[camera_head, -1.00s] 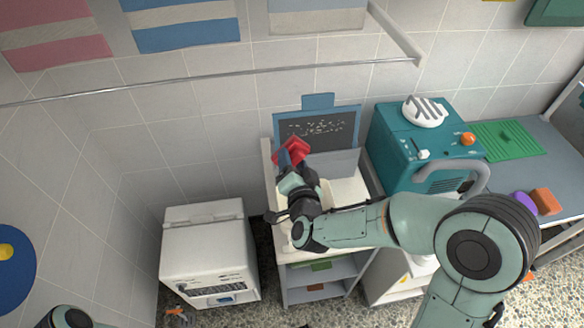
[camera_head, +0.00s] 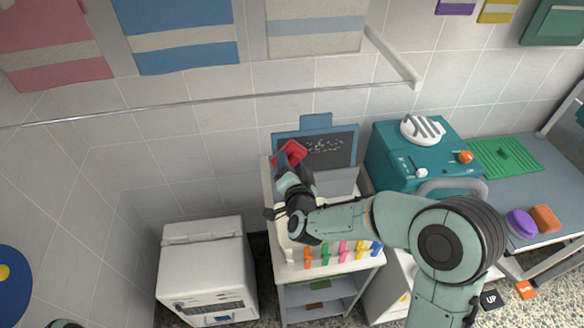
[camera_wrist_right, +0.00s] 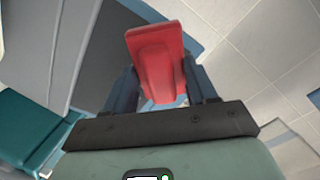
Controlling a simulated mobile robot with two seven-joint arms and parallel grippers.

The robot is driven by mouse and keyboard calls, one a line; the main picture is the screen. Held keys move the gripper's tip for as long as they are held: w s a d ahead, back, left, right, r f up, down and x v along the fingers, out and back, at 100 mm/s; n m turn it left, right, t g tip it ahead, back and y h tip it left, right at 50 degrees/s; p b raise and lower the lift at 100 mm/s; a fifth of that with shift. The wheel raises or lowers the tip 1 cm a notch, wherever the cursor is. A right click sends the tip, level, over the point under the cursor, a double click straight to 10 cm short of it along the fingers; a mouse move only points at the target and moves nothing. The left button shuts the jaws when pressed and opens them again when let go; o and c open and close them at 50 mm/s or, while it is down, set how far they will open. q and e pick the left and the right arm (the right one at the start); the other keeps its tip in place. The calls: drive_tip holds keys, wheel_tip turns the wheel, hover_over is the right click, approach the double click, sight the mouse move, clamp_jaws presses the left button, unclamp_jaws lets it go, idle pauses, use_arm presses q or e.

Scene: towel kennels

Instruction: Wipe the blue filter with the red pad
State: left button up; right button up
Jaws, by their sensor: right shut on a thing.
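The blue filter (camera_head: 346,135) stands upright against the wall, a dark panel in a blue frame with a top tab. Pale specks lie across the middle of its dark face. My right gripper (camera_head: 284,165) is shut on the red pad (camera_head: 293,151) and holds it in front of the filter's left part. In the right wrist view the red pad (camera_wrist_right: 157,62) sits between both fingers, with the dark face of the filter (camera_wrist_right: 108,45) behind it. I cannot tell whether the pad touches the filter. The pad hides part of its left side. My left gripper is out of view.
A teal machine (camera_head: 392,160) stands right of the filter. Several coloured clips (camera_head: 343,250) line the white stand's front edge. A white appliance (camera_head: 205,265) is at lower left. A metal rail (camera_head: 200,103) crosses above. Purple (camera_head: 521,222) and orange (camera_head: 545,218) pads lie at right.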

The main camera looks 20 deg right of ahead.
sight(301, 160)
drive_tip(key=shift+x, duration=1.1)
idle(0.6)
drive_tip(key=shift+s+d+b, duration=0.2)
drive_tip(key=shift+d+b, duration=0.4)
drive_tip(key=shift+d, duration=0.15)
drive_tip(key=shift+s+d+b, duration=0.25)
drive_tip(key=shift+d+b, duration=0.35)
drive_tip(key=shift+d, duration=0.15)
drive_tip(key=shift+s+d+b, duration=0.15)
drive_tip(key=shift+d+b, duration=0.45)
drive_tip(key=shift+d, duration=0.3)
drive_tip(key=shift+s+d+b, duration=0.2)
drive_tip(key=shift+d+b, duration=0.4)
drive_tip(key=shift+d, duration=0.3)
drive_tip(key=shift+s+d+f+b, duration=0.1)
drive_tip(key=shift+s+d+b, duration=0.1)
drive_tip(key=shift+d+b, duration=0.5)
drive_tip(key=shift+s+d+b, duration=0.25)
drive_tip(key=shift+d+b, duration=0.25)
drive_tip(key=shift+d, duration=0.3)
drive_tip(key=shift+d+f+b, duration=0.1)
drive_tip(key=shift+d+b, duration=0.3)
drive_tip(key=shift+b, duration=0.05)
drive_tip(key=shift+s+d+f+b, duration=0.15)
drive_tip(key=shift+s+d+b, duration=0.05)
drive_tip(key=shift+d+b, duration=0.5)
drive_tip(key=shift+s+d+b, duration=0.15)
drive_tip(key=shift+d+b, duration=0.5)
drive_tip(key=shift+d, duration=0.1)
